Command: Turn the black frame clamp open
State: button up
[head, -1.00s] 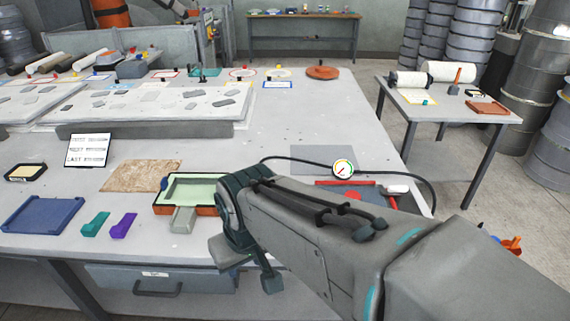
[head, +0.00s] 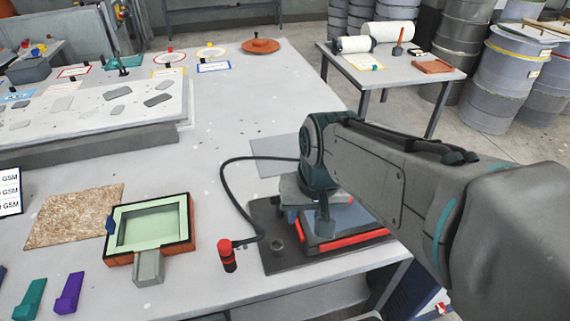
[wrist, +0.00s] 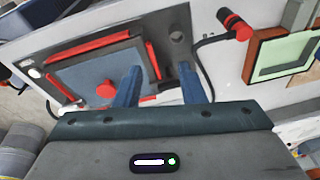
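A dark base board (head: 270,220) lies near the table's front edge. On it is a blue-grey panel (wrist: 82,75) edged by red bars (wrist: 88,47), with a round red knob (wrist: 106,90). No separate black clamp is clear to me; part of the board is hidden by my gripper. My gripper (head: 325,222) hangs over this board in the head view. In the wrist view my gripper (wrist: 160,68) has its two blue fingers apart, with the board's dark edge and a red bar between or beyond them. Whether they touch anything cannot be told.
A black hose (head: 224,190) curves left of the board to a red and black cylinder (head: 227,256). Purple (head: 68,293) and teal (head: 34,299) pieces lie farther left.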

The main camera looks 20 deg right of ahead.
jog(key=w+d+f+m+g+y, duration=0.1)
jog(key=w+d+m+y, duration=0.15)
jog(key=w+m, duration=0.6)
jog(key=w+d+f+m+g+y, duration=0.2)
jog(key=w+d+m, duration=0.1)
jog(key=w+m, duration=0.6)
jog(key=shift+n+h, duration=0.35)
jog(key=shift+n, duration=0.3)
jog(key=x, duration=0.4)
jog(key=w+x, duration=0.1)
jog(key=x, duration=0.7)
jog(key=shift+w+a+f+b, duration=0.1)
jog(key=shift+w+f+b, duration=0.1)
jog(key=shift+w+b, duration=0.15)
grip_shut()
